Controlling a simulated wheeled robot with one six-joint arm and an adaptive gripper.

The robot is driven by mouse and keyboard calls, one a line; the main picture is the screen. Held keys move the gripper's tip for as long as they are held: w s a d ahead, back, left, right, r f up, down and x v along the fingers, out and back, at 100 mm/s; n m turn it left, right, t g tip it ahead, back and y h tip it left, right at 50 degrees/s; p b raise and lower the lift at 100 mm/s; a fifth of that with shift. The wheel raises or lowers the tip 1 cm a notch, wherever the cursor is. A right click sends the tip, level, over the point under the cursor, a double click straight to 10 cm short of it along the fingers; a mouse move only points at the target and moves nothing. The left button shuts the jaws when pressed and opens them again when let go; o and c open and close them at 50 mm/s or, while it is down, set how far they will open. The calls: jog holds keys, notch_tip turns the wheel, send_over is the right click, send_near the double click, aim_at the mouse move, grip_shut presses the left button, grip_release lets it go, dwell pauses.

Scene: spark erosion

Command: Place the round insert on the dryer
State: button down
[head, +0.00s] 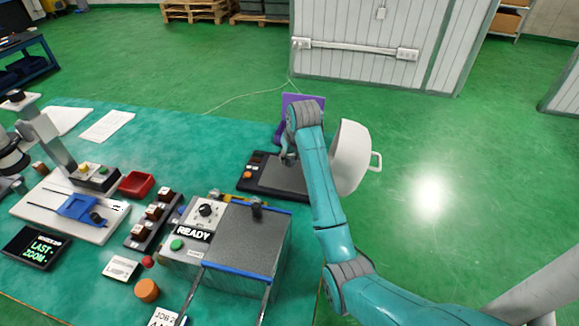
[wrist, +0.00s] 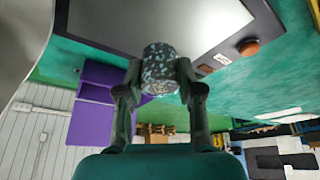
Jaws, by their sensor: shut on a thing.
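The round insert (wrist: 160,66) is a short dark cylinder with pale speckles. My gripper (wrist: 160,82) is shut on it, one finger on each side, in the wrist view. What looks like the dryer (head: 283,178) is a low black unit with a grey plate and an orange button, at the table's far right end. Its grey plate (wrist: 170,22) fills the top of the wrist view, apart from the insert as far as I can tell.
A white rounded cover (head: 350,155) with a handle stands up at the dryer's right, close to my arm. A purple panel (head: 300,104) stands behind. A grey READY machine (head: 246,238), a red tray (head: 136,184) and an orange cylinder (head: 147,290) occupy the table nearer.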

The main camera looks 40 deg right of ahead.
aim_at(291, 165)
jog(key=shift+d+f, duration=0.15)
jog(key=shift+f, duration=2.05)
jog(key=shift+f, duration=0.15)
jog(key=c, duration=0.7)
grip_release()
jog(key=v, duration=1.2)
